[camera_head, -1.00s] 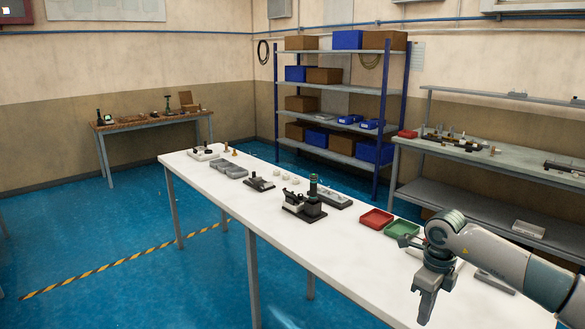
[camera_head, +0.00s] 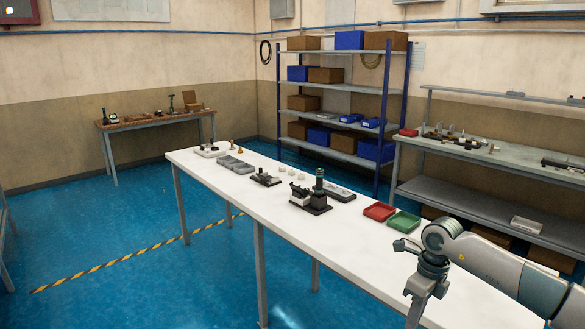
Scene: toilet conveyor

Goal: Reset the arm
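My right arm comes in from the right edge, over the near right end of the long white table (camera_head: 240,191). Its gripper (camera_head: 414,318) points down and is cut off by the bottom edge of the view, so its fingertips are not visible. I cannot tell whether it is open or shut. My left gripper and arm are not in view.
A blue-post shelf (camera_head: 340,107) and a workbench (camera_head: 487,160) stand behind. Blue floor lies open at left.

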